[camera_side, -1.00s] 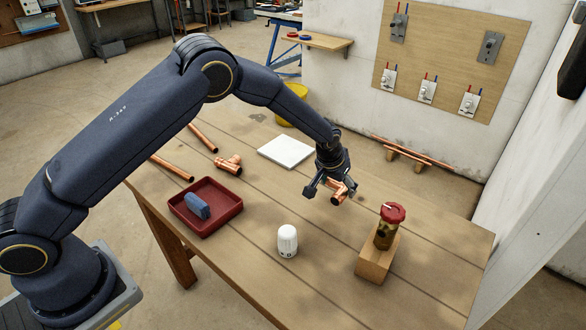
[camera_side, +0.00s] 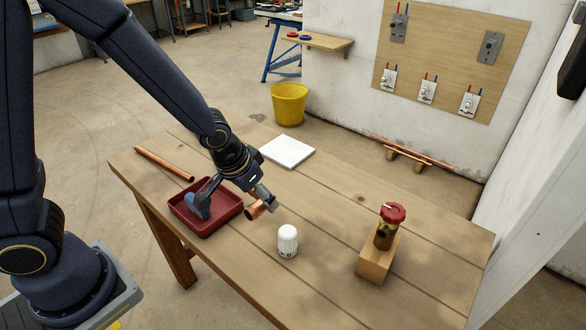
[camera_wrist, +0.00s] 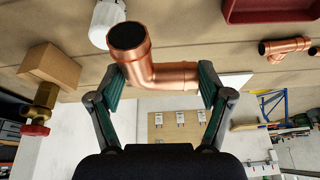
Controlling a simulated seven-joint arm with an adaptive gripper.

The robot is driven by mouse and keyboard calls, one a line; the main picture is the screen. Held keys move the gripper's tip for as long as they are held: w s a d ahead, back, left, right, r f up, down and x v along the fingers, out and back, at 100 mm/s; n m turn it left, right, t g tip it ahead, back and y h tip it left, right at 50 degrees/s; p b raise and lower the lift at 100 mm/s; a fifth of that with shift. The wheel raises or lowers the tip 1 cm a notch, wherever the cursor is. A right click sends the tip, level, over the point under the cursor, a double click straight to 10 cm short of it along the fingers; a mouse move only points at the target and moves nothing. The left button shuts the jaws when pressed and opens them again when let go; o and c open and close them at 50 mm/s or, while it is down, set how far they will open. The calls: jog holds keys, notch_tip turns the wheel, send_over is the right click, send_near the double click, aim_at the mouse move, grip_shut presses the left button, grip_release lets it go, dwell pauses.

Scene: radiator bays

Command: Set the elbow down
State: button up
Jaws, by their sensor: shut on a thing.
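The copper elbow (camera_wrist: 165,75) is held between the green-padded fingers of my gripper (camera_wrist: 160,82) in the wrist view, one open end facing the camera. In the side view the elbow (camera_side: 255,211) shows partly behind my gripper (camera_side: 240,204), between the red tray and the white capped knob. I cannot tell how far it is from the tabletop (camera_side: 330,220); it seems a little above it.
The white knob (camera_side: 287,241) stands close on the right. A brass valve (camera_side: 387,232) stands on a wooden block (camera_side: 375,262). A white tile (camera_side: 287,151) lies behind. A copper tee (camera_wrist: 285,48) shows in the wrist view.

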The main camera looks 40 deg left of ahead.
jog(key=s+a, duration=0.3)
jog(key=s, duration=0.1)
send_over(284, 206)
jog(key=s, duration=0.2)
jog(key=shift+n, duration=0.3)
notch_tip(284, 206, down, 8)
jog(key=shift+f, duration=0.1)
jog(key=shift+s+x, duration=0.15)
jog(key=shift+x, duration=0.7)
jog(key=shift+s+x, duration=0.15)
jog(key=shift+x, duration=0.75)
jog(key=shift+f, duration=0.25)
jog(key=o, duration=1.1)
